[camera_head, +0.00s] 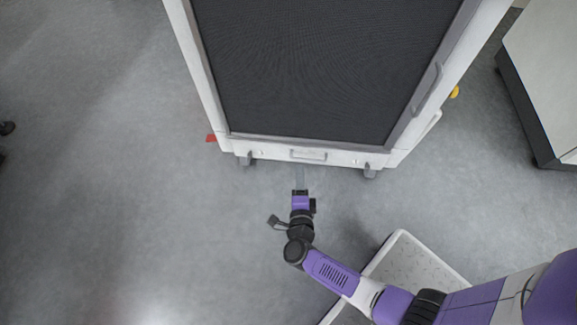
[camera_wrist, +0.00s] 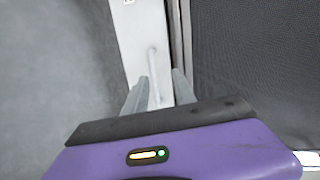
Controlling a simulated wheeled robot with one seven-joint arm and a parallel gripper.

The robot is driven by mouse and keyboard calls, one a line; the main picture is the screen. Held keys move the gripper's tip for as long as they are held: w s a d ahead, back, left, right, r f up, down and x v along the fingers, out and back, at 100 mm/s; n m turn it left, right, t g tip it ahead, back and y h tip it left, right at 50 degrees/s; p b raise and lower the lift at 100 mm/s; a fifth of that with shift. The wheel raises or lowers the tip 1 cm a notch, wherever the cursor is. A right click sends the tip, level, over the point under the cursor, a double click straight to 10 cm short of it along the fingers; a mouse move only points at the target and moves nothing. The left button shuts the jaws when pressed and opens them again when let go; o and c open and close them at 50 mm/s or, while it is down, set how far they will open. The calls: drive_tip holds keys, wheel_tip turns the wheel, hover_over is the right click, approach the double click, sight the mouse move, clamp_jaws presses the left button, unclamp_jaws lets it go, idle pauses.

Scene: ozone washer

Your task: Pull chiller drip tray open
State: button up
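The chiller (camera_head: 320,70) is a white-framed cabinet with a dark mesh front. Its drip tray handle (camera_head: 308,155) is a small light bar on the white strip along the bottom front edge. My gripper (camera_head: 300,168) is low, just in front of that strip and slightly left of the handle's middle. In the wrist view, my gripper (camera_wrist: 160,84) has its two grey fingers apart, pointing at the white strip. The handle (camera_wrist: 153,65) shows as a thin bar in line with the gap between the fingers. I cannot tell whether the fingers touch it.
The chiller stands on casters (camera_head: 245,159) on open grey floor. A white textured platform (camera_head: 408,258) lies near my arm at the lower right. Another pale cabinet (camera_head: 550,75) stands at the right. A red item (camera_head: 211,138) shows at the chiller's left side.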

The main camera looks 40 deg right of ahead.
drive_tip(key=w+d+f+m+g+b, duration=0.1)
drive_tip(key=w+d+f+m+b, duration=0.1)
drive_tip(key=d, duration=0.5)
drive_tip(key=shift+w+f+g+h+b, duration=0.15)
drive_tip(key=shift+f+g+h+b, duration=0.15)
drive_tip(key=shift+f+b, duration=0.15)
clamp_jaws()
idle(1.2)
